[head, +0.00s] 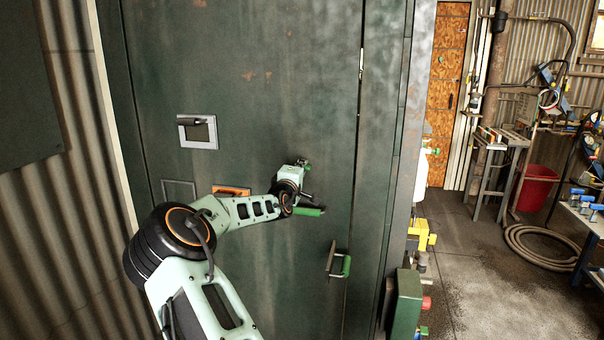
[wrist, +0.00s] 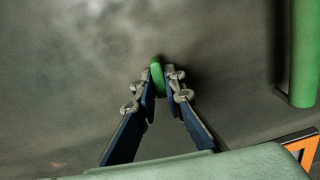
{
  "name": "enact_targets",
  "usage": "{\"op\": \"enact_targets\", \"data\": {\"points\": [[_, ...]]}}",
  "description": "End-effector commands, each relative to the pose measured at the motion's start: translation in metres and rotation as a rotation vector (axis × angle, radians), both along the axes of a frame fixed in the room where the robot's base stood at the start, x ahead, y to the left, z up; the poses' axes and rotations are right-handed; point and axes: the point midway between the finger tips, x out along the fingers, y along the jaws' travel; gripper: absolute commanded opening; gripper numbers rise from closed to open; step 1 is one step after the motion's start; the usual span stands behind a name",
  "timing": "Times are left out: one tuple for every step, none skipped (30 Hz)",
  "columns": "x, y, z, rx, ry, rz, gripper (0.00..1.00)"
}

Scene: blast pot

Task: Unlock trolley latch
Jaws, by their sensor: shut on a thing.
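A large dark green metal door (head: 260,100) fills the middle of the head view. My gripper (head: 304,165) is at the door's face, right of its centre. In the wrist view, my gripper (wrist: 161,78) is shut on a small green grip (wrist: 157,74), probably the latch, pinched between its fingertips. A thicker green bar handle (wrist: 303,50) stands apart at the right of the wrist view. In the head view, a green handle (head: 308,211) shows just below my gripper.
Another green-gripped handle (head: 340,264) sits lower on the door. A green box (head: 406,302) juts out at lower right. Open floor (head: 465,270) lies beyond, with a coiled hose (head: 540,248).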

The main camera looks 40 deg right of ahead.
Motion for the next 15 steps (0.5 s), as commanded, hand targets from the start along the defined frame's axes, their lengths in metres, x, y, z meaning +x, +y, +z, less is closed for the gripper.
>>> {"op": "enact_targets", "data": {"points": [[0.0002, 0.0002, -0.0018, -0.019, 0.021, 0.000, 0.00], [0.0001, 0.0001, -0.0017, -0.029, 0.033, 0.000, 0.00], [0.0003, 0.0002, -0.0016, -0.041, 0.047, 0.000, 0.00], [0.0002, 0.0002, -0.0013, -0.050, 0.057, 0.000, 0.00], [0.0002, 0.0002, -0.0011, -0.059, 0.067, 0.001, 0.00], [0.0004, 0.0003, -0.0010, -0.068, 0.078, 0.001, 0.00], [0.0005, 0.0004, -0.0010, -0.073, 0.085, 0.001, 0.00], [0.0005, 0.0004, -0.0009, -0.078, 0.091, 0.001, 0.00], [0.0004, 0.0003, -0.0008, -0.084, 0.099, 0.001, 0.00], [0.0003, 0.0003, -0.0006, -0.088, 0.103, 0.000, 0.00], [0.0002, 0.0002, -0.0003, -0.091, 0.107, 0.000, 0.00], [0.0002, 0.0001, 0.0000, -0.095, 0.112, 0.000, 0.00], [0.0002, 0.0000, 0.0002, -0.098, 0.115, 0.000, 0.00], [0.0002, 0.0000, 0.0003, -0.100, 0.117, 0.000, 0.00], [0.0002, 0.0000, 0.0004, -0.102, 0.119, 0.001, 0.00]]}}
